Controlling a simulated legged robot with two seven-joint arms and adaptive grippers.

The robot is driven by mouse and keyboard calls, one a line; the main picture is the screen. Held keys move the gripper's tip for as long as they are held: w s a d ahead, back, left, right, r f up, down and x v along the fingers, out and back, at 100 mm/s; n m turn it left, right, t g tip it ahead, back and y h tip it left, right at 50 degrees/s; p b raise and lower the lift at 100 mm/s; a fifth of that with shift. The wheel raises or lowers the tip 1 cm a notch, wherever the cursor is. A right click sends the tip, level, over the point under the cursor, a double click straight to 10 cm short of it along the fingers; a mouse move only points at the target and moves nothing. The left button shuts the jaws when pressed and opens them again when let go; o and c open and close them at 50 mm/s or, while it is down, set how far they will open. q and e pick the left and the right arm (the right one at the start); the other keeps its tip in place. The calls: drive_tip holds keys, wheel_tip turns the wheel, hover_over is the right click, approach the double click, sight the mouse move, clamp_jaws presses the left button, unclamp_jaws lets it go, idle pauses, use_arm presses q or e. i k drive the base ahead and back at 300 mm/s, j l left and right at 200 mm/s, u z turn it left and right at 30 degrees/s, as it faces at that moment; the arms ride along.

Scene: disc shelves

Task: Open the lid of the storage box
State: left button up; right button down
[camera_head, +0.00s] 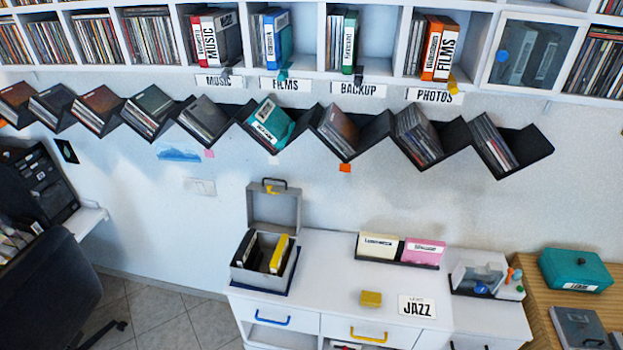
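A grey storage box (239,274) stands on the left end of the white cabinet. Its lid (274,209) stands upright at the back, with a dark handle and a yellow latch on its top edge. The box is open, and black and yellow cases (279,254) show inside it. A closed teal box (575,270) with a white label sits on the wooden table at the right. I cannot tell for certain which box the task means. Neither of my grippers is in view.
The white cabinet top (325,272) is clear between the grey box and a small yellow block (371,298). A rack of labelled cases (400,249) and a clear-covered container (478,277) stand on the cabinet. A black zigzag shelf (375,130) hangs above. A dark chair (45,285) is at left.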

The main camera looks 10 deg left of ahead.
sight(280, 214)
drive_tip(key=j+z, duration=0.2)
drive_tip(key=z, duration=0.25)
drive_tip(key=j+z, duration=0.25)
drive_tip(key=z, duration=0.2)
drive_tip(key=j+z, duration=0.2)
drive_tip(key=z, duration=0.3)
drive_tip(key=j+z, duration=0.2)
drive_tip(key=z, duration=0.25)
